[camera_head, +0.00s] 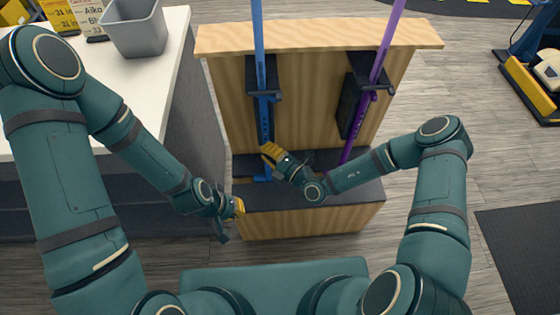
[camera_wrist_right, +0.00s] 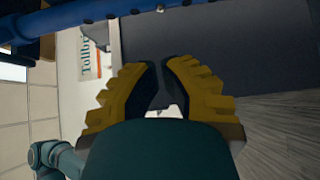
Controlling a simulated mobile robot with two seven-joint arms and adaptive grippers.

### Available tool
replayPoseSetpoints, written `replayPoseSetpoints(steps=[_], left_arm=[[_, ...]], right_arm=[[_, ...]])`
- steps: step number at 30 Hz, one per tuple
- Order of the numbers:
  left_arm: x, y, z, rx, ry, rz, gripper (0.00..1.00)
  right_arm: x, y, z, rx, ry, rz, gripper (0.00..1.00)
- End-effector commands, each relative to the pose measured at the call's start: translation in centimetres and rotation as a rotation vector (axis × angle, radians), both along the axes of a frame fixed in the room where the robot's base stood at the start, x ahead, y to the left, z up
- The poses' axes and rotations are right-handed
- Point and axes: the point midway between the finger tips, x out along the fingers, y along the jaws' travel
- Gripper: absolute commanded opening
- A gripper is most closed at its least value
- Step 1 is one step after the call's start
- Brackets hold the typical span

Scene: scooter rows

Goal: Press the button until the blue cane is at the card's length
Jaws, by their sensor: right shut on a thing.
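The blue cane (camera_head: 265,126) stands upright in a dark holder on the left of a wooden rack. Its top is cut off by the picture edge. In the right wrist view the blue cane (camera_wrist_right: 110,12) crosses the top. My right gripper (camera_head: 268,150) is beside the cane's lower part. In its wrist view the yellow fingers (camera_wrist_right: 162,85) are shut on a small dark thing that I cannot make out. The button is not clearly visible. Cards (camera_head: 60,14) stand on the white counter; their text is only partly readable. My left gripper (camera_head: 240,206) is low by the rack's left side; its opening is unclear.
The wooden rack (camera_head: 222,105) also holds a purple cane (camera_head: 378,68) on the right. A grey bin (camera_head: 137,36) stands on the white counter (camera_head: 172,55) at left. A blue and yellow machine (camera_head: 525,85) stands far right.

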Motion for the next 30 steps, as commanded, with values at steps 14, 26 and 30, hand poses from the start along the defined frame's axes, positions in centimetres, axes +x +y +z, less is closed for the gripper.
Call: replayPoseSetpoints(steps=[14, 26, 30], left_arm=[[0.3, 0.0, -1.2, 0.001, -0.006, 0.001, 0.0], [0.2, 0.0, -0.9, 0.001, -0.006, 0.001, 0.0], [0.2, 0.0, -0.7, 0.0, -0.004, 0.001, 0.0]], right_arm=[[4.1, 0.0, 0.0, -0.001, -0.001, 0.002, 0.0], [4.9, 0.0, 0.1, 0.0, 0.0, 0.001, 0.0], [6.1, 0.0, 0.1, 0.001, 0.001, -0.001, 0.0]])
